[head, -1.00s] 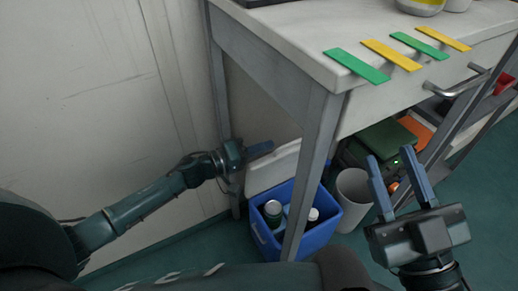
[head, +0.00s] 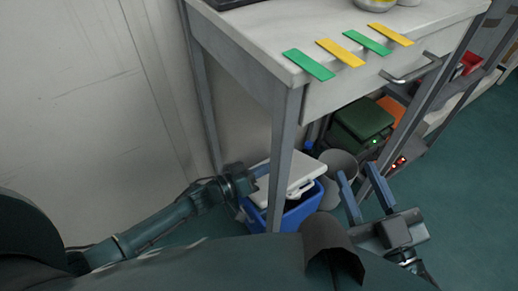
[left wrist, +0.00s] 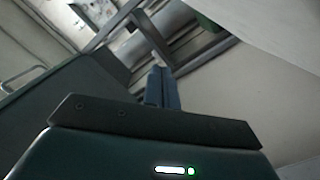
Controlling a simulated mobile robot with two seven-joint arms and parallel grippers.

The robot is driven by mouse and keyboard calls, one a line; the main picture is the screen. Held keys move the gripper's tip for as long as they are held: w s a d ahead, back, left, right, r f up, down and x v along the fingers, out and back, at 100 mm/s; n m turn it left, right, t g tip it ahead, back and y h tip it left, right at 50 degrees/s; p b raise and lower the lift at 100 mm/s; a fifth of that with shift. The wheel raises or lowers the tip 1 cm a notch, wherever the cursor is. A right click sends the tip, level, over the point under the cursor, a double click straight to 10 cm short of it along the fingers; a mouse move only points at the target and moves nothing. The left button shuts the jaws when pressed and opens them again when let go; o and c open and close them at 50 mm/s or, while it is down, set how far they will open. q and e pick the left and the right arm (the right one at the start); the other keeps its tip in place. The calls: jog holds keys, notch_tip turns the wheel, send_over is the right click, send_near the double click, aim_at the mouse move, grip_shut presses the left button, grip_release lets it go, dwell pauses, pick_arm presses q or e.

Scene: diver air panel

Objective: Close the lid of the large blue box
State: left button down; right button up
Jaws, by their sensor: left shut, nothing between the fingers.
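The large blue box (head: 300,212) stands on the floor under the table, partly hidden behind a table leg. Its white lid (head: 303,170) lies over the opening and looks slightly raised; I cannot tell whether it touches the rim all round. My left gripper (head: 264,170) is shut and empty at the lid's left side, close to it; contact is unclear. Its closed fingers also show in the left wrist view (left wrist: 160,85). My right gripper (head: 357,172) is open and empty, to the right of the box.
A grey bin (head: 338,165) stands just right of the box. A green case (head: 362,118) is behind it. The table leg (head: 282,155) rises in front of the box, and the wall (head: 80,90) is on the left. Green and yellow strips (head: 340,52) lie on the table.

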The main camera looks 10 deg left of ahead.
pick_arm(q)
jog(key=shift+s+d+f+m, duration=0.8)
jog(key=shift+s+d+f, duration=0.25)
jog(key=shift+f, duration=0.2)
jog(key=shift+s+d+f+b, duration=0.3)
jog(key=shift+s+d+f, duration=0.3)
jog(key=shift+f, duration=0.15)
jog(key=shift+s+a, duration=0.1)
